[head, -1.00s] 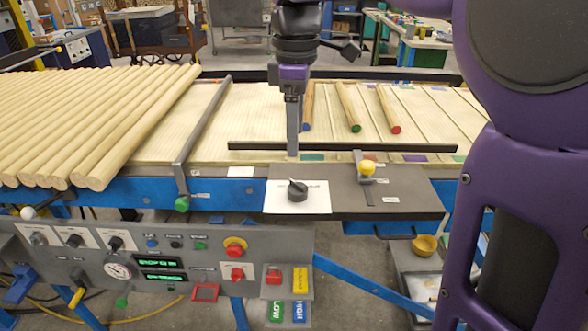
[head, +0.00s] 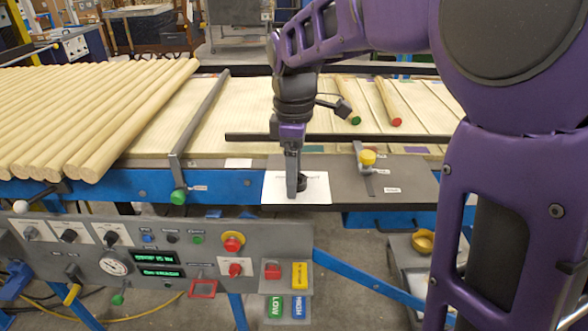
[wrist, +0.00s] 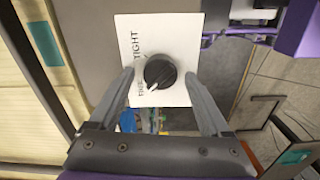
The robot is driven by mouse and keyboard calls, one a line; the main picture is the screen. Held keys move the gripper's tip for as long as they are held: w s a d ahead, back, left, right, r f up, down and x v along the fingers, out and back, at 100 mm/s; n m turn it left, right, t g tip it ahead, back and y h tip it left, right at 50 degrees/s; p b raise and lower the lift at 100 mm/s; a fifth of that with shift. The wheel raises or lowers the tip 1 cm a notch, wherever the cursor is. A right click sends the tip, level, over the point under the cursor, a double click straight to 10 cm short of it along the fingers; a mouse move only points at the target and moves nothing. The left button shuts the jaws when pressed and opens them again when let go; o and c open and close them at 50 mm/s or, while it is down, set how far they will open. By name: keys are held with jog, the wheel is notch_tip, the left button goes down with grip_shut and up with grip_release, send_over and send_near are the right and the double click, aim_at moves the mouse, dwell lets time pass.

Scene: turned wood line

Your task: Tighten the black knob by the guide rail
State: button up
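The black knob (wrist: 160,72) sits on a white plate (wrist: 182,30) whose lettering appears to read FREE and TIGHT. In the wrist view its white mark points down-left, towards the FREE lettering. My gripper (wrist: 159,77) is open, one finger on each side of the knob; visible gaps remain between fingers and knob. In the head view my gripper (head: 292,188) points down at the plate and partly hides the knob (head: 302,183). The black guide rail (head: 385,147) runs across the table behind it.
A yellow knob (head: 367,157) stands on a slotted bracket to the right. A grey bar (head: 200,118) with a green knob (head: 178,197) lies left. Wooden rods (head: 85,110) fill the far left. A control panel (head: 75,265) with buttons sits below in front.

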grip_shut()
jog(key=shift+r+m+p, duration=0.1)
jog(key=shift+m+p, duration=0.2)
jog(key=shift+m, duration=0.1)
jog(key=m+p, duration=0.2)
jog(key=m, duration=0.1)
jog(key=shift+w+m, duration=0.1)
jog(key=shift+m, duration=0.3)
jog(key=m+p, duration=0.1)
jog(key=m, duration=0.3)
jog(key=shift+d, duration=0.1)
jog(key=m+p, duration=0.1)
jog(key=m, duration=0.4)
jog(key=shift+w+p, duration=0.1)
jog(key=shift+p, duration=0.25)
jog(key=m+p, duration=0.1)
jog(key=m, duration=0.3)
jog(key=shift+d, duration=0.15)
jog(key=shift+m, duration=0.3)
